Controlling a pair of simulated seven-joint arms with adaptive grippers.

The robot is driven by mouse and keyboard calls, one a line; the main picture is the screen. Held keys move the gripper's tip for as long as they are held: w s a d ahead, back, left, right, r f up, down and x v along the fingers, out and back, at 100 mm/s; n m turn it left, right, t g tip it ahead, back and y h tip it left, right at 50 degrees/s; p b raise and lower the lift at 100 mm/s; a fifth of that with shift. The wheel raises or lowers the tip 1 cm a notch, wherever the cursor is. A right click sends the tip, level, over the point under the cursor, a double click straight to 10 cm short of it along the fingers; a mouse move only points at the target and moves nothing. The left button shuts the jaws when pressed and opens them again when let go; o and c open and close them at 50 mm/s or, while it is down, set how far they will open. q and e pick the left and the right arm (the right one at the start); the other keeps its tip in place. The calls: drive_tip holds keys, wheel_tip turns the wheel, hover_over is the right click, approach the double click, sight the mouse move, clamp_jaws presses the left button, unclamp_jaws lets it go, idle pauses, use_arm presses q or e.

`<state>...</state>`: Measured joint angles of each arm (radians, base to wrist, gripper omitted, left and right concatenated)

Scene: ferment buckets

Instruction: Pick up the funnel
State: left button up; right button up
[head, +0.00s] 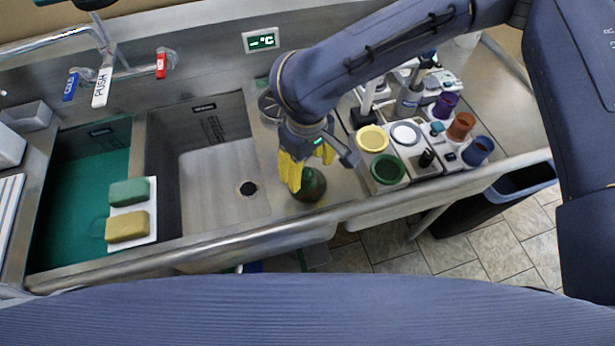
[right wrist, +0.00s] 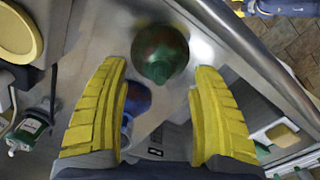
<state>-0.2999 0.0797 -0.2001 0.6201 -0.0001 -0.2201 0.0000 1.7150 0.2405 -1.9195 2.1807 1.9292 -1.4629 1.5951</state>
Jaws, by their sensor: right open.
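A dark green rounded object with a narrow end, which looks like the funnel (head: 311,186), stands on the steel counter right of the empty sink. In the right wrist view, the funnel (right wrist: 160,48) shows a reddish patch and lies just beyond the fingertips, near the middle of the gap. My right gripper (head: 310,168) has yellow fingers and hovers over it. The gripper (right wrist: 160,75) is open with nothing between its fingers. It partly hides the funnel in the head view. My left gripper is not in view.
Right of the gripper stands a rack with yellow and green round lids (head: 388,170) and several coloured cups (head: 462,126). On the left are an empty sink (head: 225,180), a green-filled basin (head: 75,190) and two sponges (head: 128,226). A blue round thing (right wrist: 137,98) lies near the funnel.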

drive_tip(key=shift+f, duration=1.3)
drive_tip(key=shift+c, duration=0.5)
drive_tip(key=c, duration=1.3)
